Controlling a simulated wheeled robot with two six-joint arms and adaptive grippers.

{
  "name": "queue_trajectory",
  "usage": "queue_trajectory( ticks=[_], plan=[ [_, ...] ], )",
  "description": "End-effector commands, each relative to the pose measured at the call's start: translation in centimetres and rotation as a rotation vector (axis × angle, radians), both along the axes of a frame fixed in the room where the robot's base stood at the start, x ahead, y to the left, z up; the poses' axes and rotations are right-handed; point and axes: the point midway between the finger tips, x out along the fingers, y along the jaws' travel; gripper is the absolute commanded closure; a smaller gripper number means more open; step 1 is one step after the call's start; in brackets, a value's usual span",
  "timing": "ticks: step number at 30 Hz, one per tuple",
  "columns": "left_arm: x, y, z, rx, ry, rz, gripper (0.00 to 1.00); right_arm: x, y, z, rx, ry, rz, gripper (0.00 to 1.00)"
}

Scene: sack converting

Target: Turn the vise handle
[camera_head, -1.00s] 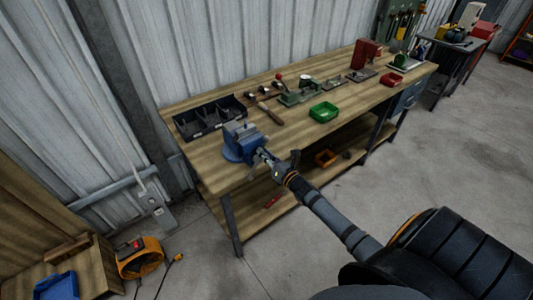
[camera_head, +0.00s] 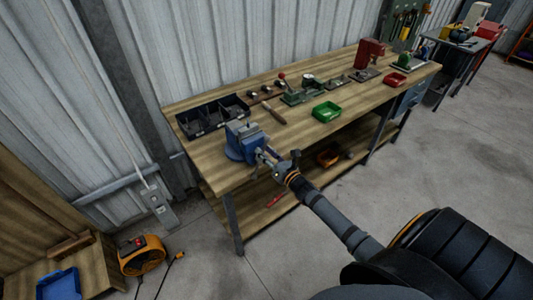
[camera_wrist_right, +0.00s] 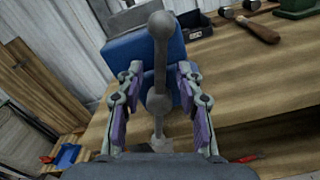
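The blue vise (camera_head: 242,140) stands on the near left end of the wooden workbench; it also shows in the right wrist view (camera_wrist_right: 143,45). Its grey handle (camera_wrist_right: 161,62) is a bar with a ball at its upper end, standing roughly upright in the wrist view. A second round grey part sits lower on it. My right gripper (camera_head: 266,155) is at the front of the vise. In the wrist view its two purple-padded fingers (camera_wrist_right: 159,72) stand apart on either side of the handle, with gaps visible on both sides. My left gripper is not in view.
The workbench (camera_head: 210,157) holds a black divided bin (camera_head: 205,122), a hammer (camera_head: 273,113) and a green tray (camera_head: 326,112) near the vise. An orange fan (camera_head: 143,256) stands on the floor at left.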

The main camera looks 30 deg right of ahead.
Motion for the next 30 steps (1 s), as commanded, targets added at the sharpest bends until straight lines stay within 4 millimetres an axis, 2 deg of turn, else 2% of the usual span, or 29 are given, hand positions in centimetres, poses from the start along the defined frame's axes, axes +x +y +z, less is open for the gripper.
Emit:
queue_trajectory(
  ticks=[7, 11, 24, 30],
  plan=[
    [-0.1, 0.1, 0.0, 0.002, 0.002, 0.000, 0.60, -0.1, 0.0, 0.0, 0.000, 0.001, 0.000, 0.63],
    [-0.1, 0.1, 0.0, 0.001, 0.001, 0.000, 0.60, -1.3, -0.1, -0.1, 0.000, 0.002, 0.001, 0.63],
    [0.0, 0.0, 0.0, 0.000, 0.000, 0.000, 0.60, -9.8, -0.7, -0.2, -0.002, 0.006, 0.003, 0.63],
    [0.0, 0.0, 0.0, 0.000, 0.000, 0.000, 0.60, -11.8, -0.9, -0.1, -0.001, 0.001, 0.002, 0.63]
  ],
)
